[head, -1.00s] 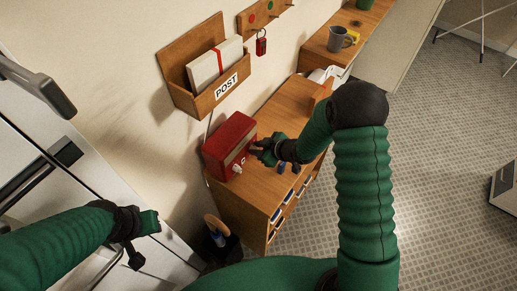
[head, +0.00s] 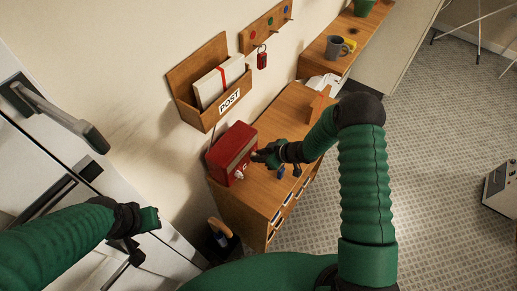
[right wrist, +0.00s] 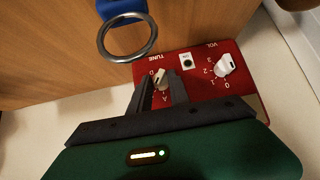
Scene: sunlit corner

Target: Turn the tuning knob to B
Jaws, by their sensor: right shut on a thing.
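The red radio (head: 233,147) stands on a wooden cabinet against the wall. In the right wrist view its red front panel (right wrist: 205,95) appears upside down, marked TUNE and VOL. The pale tuning knob (right wrist: 160,78) sits between the dark fingers of my right gripper (right wrist: 162,86), which is shut on it. The letters D and A show near it; B is hidden, and I cannot tell where the pointer stands. The white volume knob (right wrist: 226,66) is beside it, clear of the fingers. In the head view my right gripper (head: 258,156) is at the radio's front. My left gripper (head: 135,252) hangs at lower left, away from the radio.
A POST letter rack (head: 205,115) and a key-hook board hang above. A grey mug (head: 335,46) stands farther back. A white handled cabinet is at left.

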